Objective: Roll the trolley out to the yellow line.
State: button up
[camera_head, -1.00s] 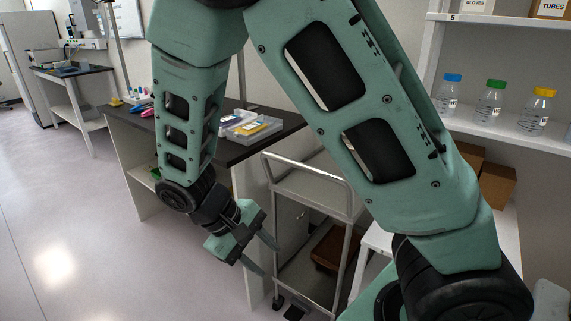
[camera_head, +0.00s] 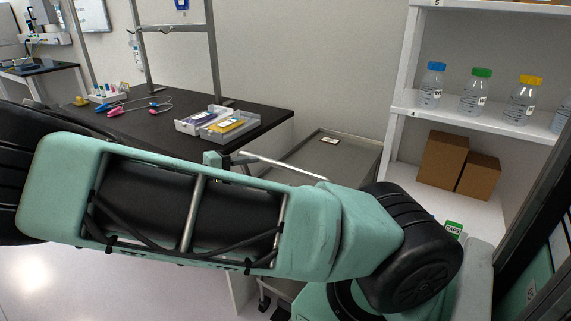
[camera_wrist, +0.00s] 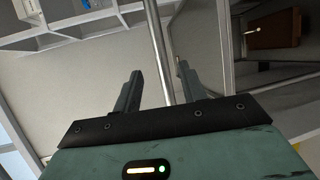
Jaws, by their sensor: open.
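The trolley (camera_head: 355,160) stands between the black-topped bench and the white shelf unit. Its grey top tray shows, and its pale handle bar (camera_head: 283,165) sticks out toward me; my arm hides much of the lower part. In the wrist view my gripper (camera_wrist: 158,72) is open, with a finger on each side of a bright metal bar (camera_wrist: 155,40) of the trolley. I cannot tell whether either finger touches it. In the head view my arm hides most of the gripper. I cannot make out a yellow line on the floor.
The bench (camera_head: 270,118) stands close on the trolley's left, with a grey tray (camera_head: 190,125) on it. The shelf unit (camera_head: 398,100) is on its right, with bottles and brown boxes (camera_head: 442,160). Pale open floor (camera_head: 60,275) lies at the lower left.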

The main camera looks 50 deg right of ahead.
aim_at(287, 165)
jog(key=p+x, duration=0.1)
jog(key=x, duration=1.1)
jog(key=shift+s+d+f, duration=0.1)
grip_shut()
